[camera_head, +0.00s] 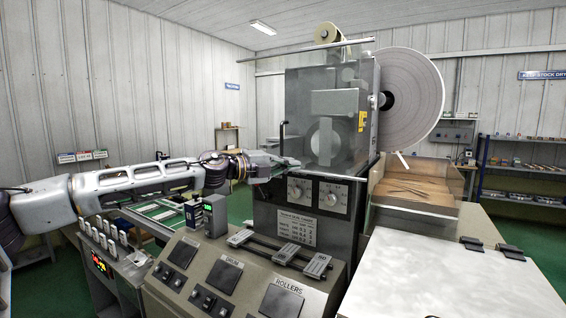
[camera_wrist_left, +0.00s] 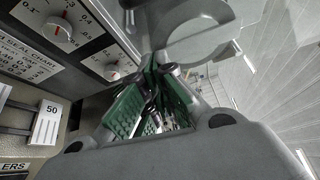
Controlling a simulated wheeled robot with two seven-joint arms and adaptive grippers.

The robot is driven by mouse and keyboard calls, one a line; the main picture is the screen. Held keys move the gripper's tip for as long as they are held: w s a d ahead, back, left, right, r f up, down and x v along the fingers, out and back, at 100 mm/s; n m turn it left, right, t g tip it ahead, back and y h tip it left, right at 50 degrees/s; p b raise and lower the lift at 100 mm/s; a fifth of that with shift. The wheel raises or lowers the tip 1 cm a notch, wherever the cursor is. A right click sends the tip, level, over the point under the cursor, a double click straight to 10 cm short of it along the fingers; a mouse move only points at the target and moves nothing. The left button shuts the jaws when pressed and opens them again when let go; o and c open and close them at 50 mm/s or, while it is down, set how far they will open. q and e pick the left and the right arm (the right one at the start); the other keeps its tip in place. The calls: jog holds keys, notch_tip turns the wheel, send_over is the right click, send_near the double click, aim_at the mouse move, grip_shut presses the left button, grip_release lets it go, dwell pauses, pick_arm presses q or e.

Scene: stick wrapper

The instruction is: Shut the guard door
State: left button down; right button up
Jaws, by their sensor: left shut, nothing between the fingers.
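The guard door (camera_head: 322,110) is a clear panel at the front of the grey wrapping machine, with a round part showing behind it. A dark upright handle (camera_head: 282,138) stands at its left edge. I cannot tell how far the door stands from its frame. My left gripper (camera_head: 291,162) reaches in from the left, its tips close to the panel's lower left, just below the handle. It is shut and empty; I cannot tell whether it touches the panel. In the left wrist view the fingertips (camera_wrist_left: 160,64) come together below a pale round part. My right gripper is not in view.
A dial box (camera_head: 318,196) sits under the door, above a sloping control panel (camera_head: 235,275) with buttons and sliders. A large white reel (camera_head: 412,100) is at the upper right. A pale worktop (camera_head: 440,275) fills the lower right. A green conveyor (camera_head: 160,212) lies below my left arm.

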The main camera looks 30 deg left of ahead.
pick_arm(q)
jog(key=shift+w+a+r+p, duration=0.15)
jog(key=shift+w+a, duration=0.15)
jog(key=shift+a, duration=0.25)
jog(key=shift+w+a+p, duration=0.1)
jog(key=shift+w+a, duration=0.25)
jog(key=shift+a, duration=0.15)
jog(key=shift+w+a+r+p, duration=0.15)
jog(key=shift+w+a, duration=0.15)
jog(key=shift+a, duration=0.25)
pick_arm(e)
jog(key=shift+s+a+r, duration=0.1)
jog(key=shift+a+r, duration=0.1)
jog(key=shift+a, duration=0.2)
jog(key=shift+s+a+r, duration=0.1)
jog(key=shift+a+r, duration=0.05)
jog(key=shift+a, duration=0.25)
pick_arm(q)
jog(key=shift+a+f, duration=0.1)
